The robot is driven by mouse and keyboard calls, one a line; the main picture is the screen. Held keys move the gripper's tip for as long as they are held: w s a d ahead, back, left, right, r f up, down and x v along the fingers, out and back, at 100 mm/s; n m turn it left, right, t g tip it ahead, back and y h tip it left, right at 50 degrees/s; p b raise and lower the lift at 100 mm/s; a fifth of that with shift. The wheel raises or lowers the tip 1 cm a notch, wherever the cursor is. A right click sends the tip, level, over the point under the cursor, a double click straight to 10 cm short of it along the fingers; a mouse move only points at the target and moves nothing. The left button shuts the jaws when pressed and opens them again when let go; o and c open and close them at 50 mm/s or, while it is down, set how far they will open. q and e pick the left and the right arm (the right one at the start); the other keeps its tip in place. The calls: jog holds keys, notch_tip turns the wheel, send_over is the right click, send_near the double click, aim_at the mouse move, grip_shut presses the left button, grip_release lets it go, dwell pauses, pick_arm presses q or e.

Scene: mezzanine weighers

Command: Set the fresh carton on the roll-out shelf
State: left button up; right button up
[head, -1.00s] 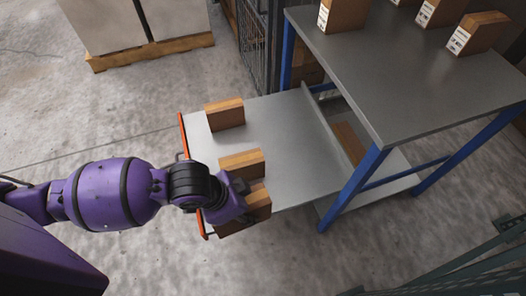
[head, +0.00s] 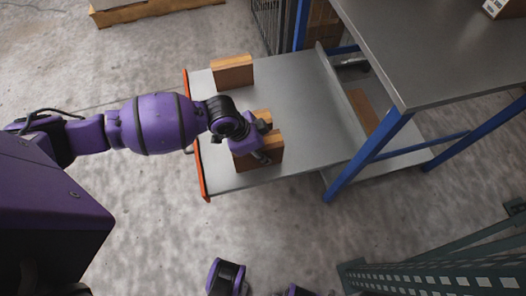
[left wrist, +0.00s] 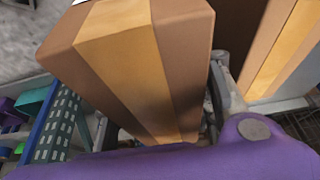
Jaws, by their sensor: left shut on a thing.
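The roll-out shelf (head: 305,105) is a grey metal deck with an orange front edge, pulled out from the blue-legged bench. My left gripper (head: 262,150) is shut on a brown carton (head: 265,160) with a paler tape band, over the shelf's near front corner. I cannot tell whether its base touches the deck. The left wrist view shows the held carton (left wrist: 140,60) large, with a bit of white label at the top. Another carton (left wrist: 270,45) is close beside it; in the head view it is mostly hidden by the arm. A further carton (head: 232,72) stands at the far front corner.
The bench top (head: 430,50) is higher, to the right, with a labelled carton (head: 500,8) at its back. A blue leg (head: 368,158) stands right of the shelf. A green-grey perforated structure (head: 440,278) is at lower right. The shelf's middle is clear.

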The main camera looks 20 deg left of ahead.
pick_arm(q)
jog(key=shift+w+f, duration=0.15)
jog(key=shift+w, duration=0.1)
notch_tip(320, 180, down, 3)
jog(key=shift+w+f+b, duration=0.15)
jog(key=shift+f+b, duration=0.05)
jog(key=shift+b, duration=0.4)
jog(key=shift+r, duration=0.1)
jog(key=o, duration=1.6)
jog(key=shift+f, duration=0.2)
